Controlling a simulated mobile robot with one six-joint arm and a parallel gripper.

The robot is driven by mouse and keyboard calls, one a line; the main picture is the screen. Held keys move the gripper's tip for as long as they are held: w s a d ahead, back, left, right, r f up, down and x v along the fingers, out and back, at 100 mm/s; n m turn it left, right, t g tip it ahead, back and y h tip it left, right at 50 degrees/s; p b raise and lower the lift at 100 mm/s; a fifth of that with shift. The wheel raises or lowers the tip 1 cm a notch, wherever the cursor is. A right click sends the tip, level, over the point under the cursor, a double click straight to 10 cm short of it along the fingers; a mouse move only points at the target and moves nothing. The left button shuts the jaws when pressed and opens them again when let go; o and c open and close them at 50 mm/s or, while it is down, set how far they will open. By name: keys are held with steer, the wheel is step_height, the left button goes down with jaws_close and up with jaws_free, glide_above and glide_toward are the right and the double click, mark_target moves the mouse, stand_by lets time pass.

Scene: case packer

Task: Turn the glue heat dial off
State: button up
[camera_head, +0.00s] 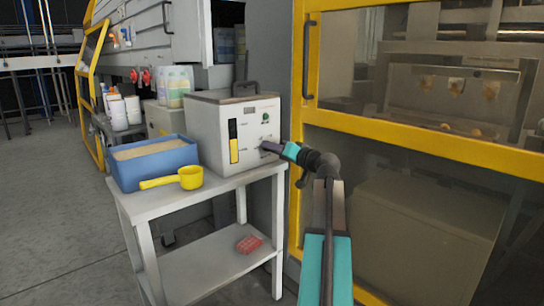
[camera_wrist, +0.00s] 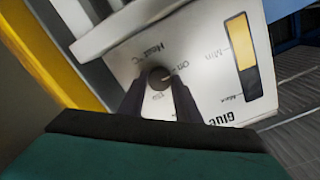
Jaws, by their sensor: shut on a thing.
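The glue unit is a white box (camera_head: 215,130) on a white table, with a black and yellow level strip, a small display and a green button on its front. My gripper (camera_head: 268,147) reaches this front from the right. In the wrist view my gripper (camera_wrist: 158,92) has its two dark fingers shut on the sides of the round dark heat dial (camera_wrist: 158,75). The panel appears turned over there, with a heat label in °C beside the dial and small markings around it. The fingers hide part of the dial, and its exact setting is hard to read.
A blue bin (camera_head: 152,165) of pale granules and a yellow scoop (camera_head: 175,178) stand left of the unit. A red item (camera_head: 249,244) lies on the table's lower shelf. A yellow-framed machine door (camera_head: 400,130) stands close on the right. Bottles (camera_head: 173,87) stand behind.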

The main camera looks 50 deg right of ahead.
steer(key=shift+w+r+n, duration=0.1)
steer(key=shift+n, duration=0.2)
steer(key=o, duration=1.1)
steer(key=shift+c, duration=0.2)
steer(key=shift+s, duration=0.2)
steer(key=s+a+p, duration=0.1)
steer(key=s+p, duration=0.2)
steer(key=s, duration=1)
steer(key=shift+s+a+r, duration=0.15)
steer(key=shift+s+r, duration=0.1)
steer(key=shift+w+f, duration=0.1)
steer(key=shift+w, duration=0.05)
